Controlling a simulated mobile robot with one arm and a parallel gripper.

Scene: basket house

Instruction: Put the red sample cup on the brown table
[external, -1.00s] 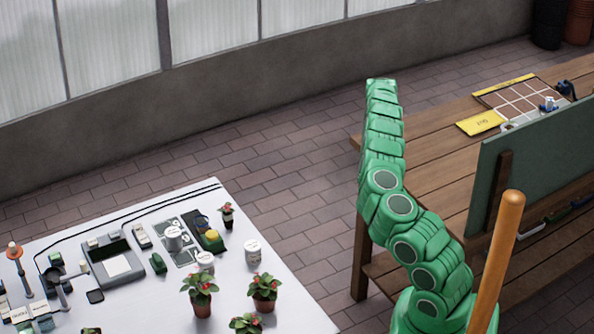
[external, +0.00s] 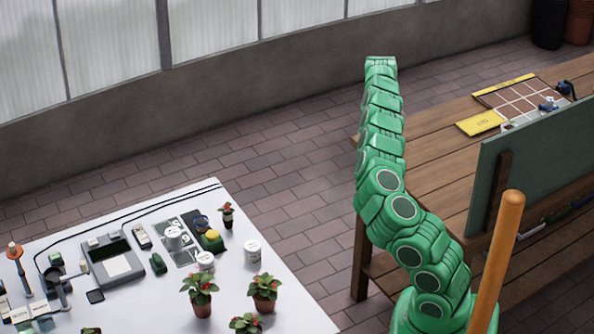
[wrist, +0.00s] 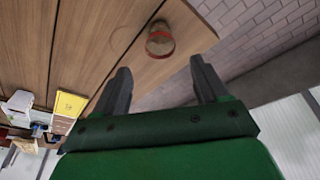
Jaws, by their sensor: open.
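The red sample cup (wrist: 160,40) shows in the wrist view as a small round cup with a reddish band. It appears to stand on the brown wooden table (wrist: 100,40), close to the table's edge. The same table (external: 440,135) is at the right in the external view, where my arm hides the cup. My gripper (wrist: 160,68) is open, with its two dark fingers apart and nothing between the tips. The cup lies beyond the fingertips, roughly centred between them, with a visible space. The fingers do not show in the external view.
A yellow card (external: 481,123) and a gridded board (external: 520,97) lie at the table's far right. A green panel (external: 530,170) stands along its near side. A white table (external: 120,215) at the left holds potted plants (external: 265,288), white cups (external: 252,250) and instruments.

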